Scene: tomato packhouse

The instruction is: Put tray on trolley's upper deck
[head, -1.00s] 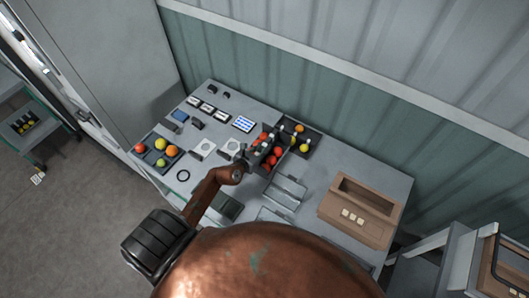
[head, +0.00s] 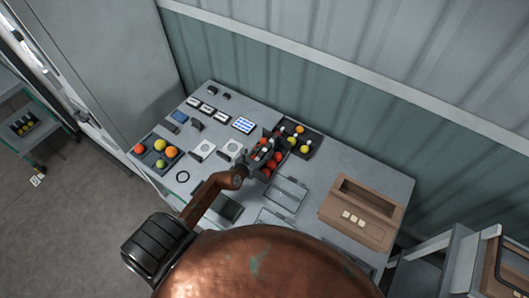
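A dark tray of red tomatoes (head: 263,158) lies at the middle of the grey table, partly hidden by my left gripper (head: 262,157). The gripper's fingers are over the tray's area. They are small and dark, so I cannot tell whether they are shut on it. A second dark tray (head: 315,152) with orange and yellow tomatoes is just behind it. A third dark tray (head: 146,150) with mixed tomatoes sits at the table's left end. A green-framed shelf unit (head: 66,127), possibly the trolley, stands at the far left. My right gripper is not in view.
A brown box (head: 370,232) with pale cubes sits on the right of the table (head: 340,170). Small devices, white square pads and a black ring (head: 183,177) lie on the left. A metal frame (head: 462,262) stands at bottom right. Floor (head: 70,220) is open at left.

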